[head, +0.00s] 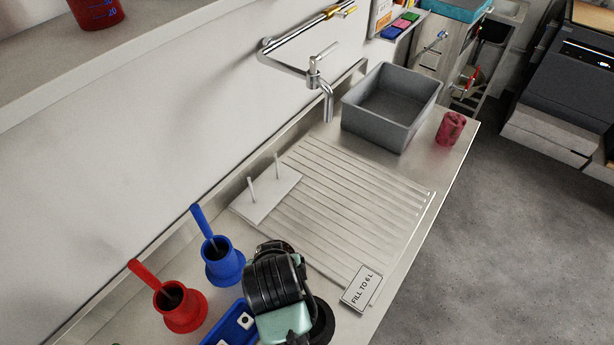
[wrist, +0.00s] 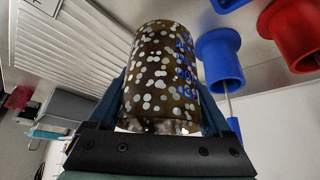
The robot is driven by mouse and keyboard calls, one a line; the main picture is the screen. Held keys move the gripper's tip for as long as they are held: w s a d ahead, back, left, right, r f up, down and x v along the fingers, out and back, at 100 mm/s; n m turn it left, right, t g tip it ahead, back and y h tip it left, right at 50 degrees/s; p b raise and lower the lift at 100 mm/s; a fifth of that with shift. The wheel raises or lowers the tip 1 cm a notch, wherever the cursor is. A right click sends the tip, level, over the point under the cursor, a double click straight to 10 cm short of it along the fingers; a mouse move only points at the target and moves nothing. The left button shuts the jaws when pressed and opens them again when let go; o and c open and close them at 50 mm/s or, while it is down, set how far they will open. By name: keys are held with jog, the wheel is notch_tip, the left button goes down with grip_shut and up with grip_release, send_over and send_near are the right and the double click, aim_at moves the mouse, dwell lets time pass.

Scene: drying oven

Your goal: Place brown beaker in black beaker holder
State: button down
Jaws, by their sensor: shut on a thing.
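The brown beaker (wrist: 160,75), with pale spots and blue markings, stands between the two fingers of my gripper (wrist: 160,100) in the wrist view. The gripper is shut on it. In the head view my gripper (head: 280,300) is seen from above over the near part of the counter, and it hides the beaker. A dark rounded edge (head: 323,320) shows just right of the gripper; I cannot tell whether it is the black beaker holder or part of my arm. No black holder is clearly visible in the wrist view.
Left of the gripper stand a blue cup (head: 224,266) and a red cup (head: 184,312), each with a stick in it. A blue tray (head: 232,327) lies close by. Beyond are a sign (head: 362,288), a pegged plate (head: 265,195), a grey basin (head: 385,120) and a red beaker (head: 450,128).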

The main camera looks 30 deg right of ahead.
jog(key=shift+f, duration=4.95)
jog(key=shift+f, duration=0.2)
grip_release()
